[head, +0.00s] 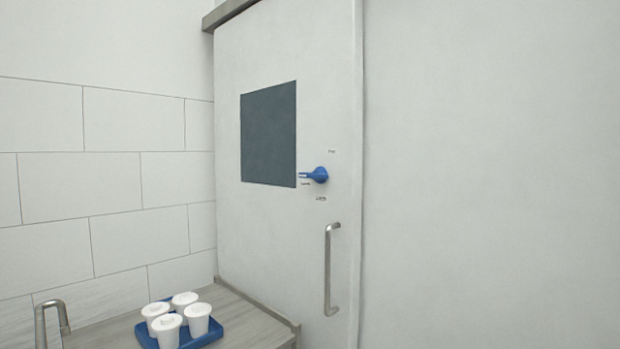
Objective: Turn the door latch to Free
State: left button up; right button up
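The blue door latch (317,175) is a knob with a pointer on the white door (262,225), right of the dark window. Its pointer aims left, next to a small label. Another small label sits above the latch and one sits below it. The lettering is too small to read for sure. Neither of my grippers is in view.
A vertical metal handle (328,270) is on the door below the latch. A counter (250,318) at lower left bears a blue tray (207,336) with several white lidded cups. A plain white wall fills the right.

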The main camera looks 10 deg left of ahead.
aim_at(320, 174)
jog(key=u, duration=0.05)
jog(key=k, duration=1.15)
jog(key=z, duration=0.65)
jog(key=i, duration=1.45)
jog(key=u, duration=0.9)
